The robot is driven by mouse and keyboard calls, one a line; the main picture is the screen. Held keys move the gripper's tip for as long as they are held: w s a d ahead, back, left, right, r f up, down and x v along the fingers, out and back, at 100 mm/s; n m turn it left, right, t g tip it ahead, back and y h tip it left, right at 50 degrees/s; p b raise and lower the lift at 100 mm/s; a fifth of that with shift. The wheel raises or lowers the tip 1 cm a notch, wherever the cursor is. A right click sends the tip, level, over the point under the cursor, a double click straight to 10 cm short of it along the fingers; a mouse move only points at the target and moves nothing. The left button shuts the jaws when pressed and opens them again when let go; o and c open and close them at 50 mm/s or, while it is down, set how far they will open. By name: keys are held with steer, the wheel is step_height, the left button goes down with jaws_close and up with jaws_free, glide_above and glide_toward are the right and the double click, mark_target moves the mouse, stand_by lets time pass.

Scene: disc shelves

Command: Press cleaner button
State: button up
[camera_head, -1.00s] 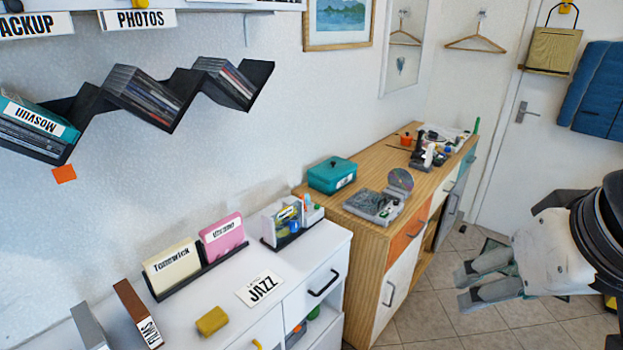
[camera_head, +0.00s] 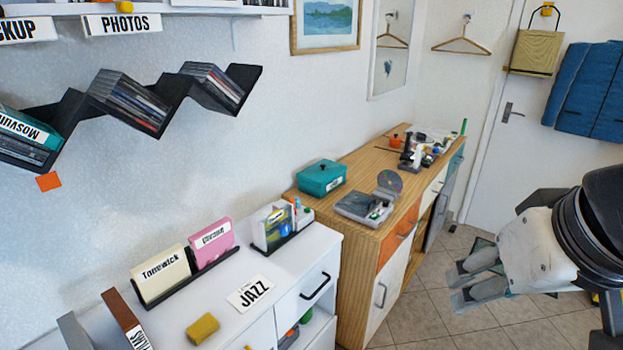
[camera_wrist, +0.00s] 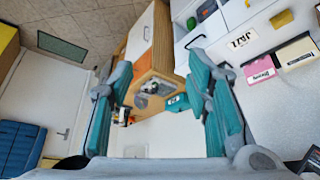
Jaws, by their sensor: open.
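A grey disc cleaner (camera_head: 364,206) with an upright disc at its back sits on the near end of the wooden cabinet (camera_head: 362,246). Its button is too small to make out. My gripper (camera_head: 468,280) is at the right, over the floor, in front of the cabinet and well apart from the cleaner. In the wrist view my gripper (camera_wrist: 162,85) is open and empty, its fingers spread either side of the picture. The cleaner (camera_wrist: 152,88) shows between the fingers, some way off.
A teal box (camera_head: 322,178) stands beside the cleaner. Small items crowd the cabinet's far end. A white dresser (camera_head: 215,285) with disc racks, a yellow block (camera_head: 202,329) and a JAZZ card (camera_head: 250,294) is at the left. A zigzag disc shelf (camera_head: 165,115) hangs above. Floor before the cabinet is clear.

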jaws_close()
stand_by(1.1)
